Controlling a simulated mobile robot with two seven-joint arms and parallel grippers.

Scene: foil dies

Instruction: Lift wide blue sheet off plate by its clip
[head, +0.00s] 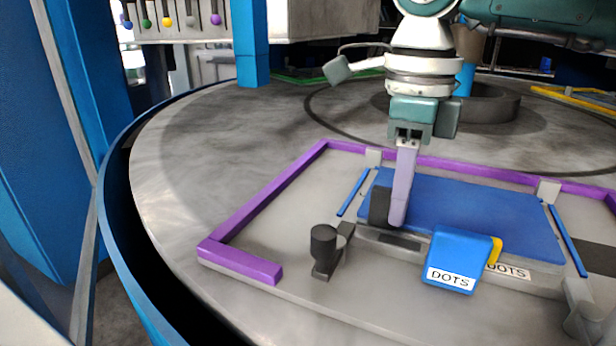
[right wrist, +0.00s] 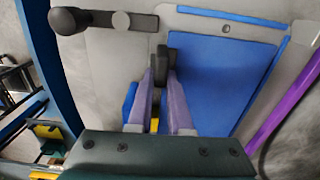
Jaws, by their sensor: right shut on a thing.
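The wide blue sheet (head: 475,208) lies over the grey plate (head: 295,215); it shows in the right wrist view as a blue panel (right wrist: 220,85). I cannot tell whether any edge is raised. My right gripper (head: 397,222) points down at the sheet's near left part. In the right wrist view its lavender fingers (right wrist: 163,80) are shut on a dark block (right wrist: 162,58), which looks like the clip; it also shows beside the finger in the head view (head: 378,207). The fingers hide part of it. My left gripper is not in view.
A purple rail (head: 265,205) borders the plate. A black knob (head: 323,245) stands left of the sheet. A blue block marked DOTS (head: 455,262) sits at the sheet's front, with a yellow piece (head: 495,250) behind. The round table's left part is clear.

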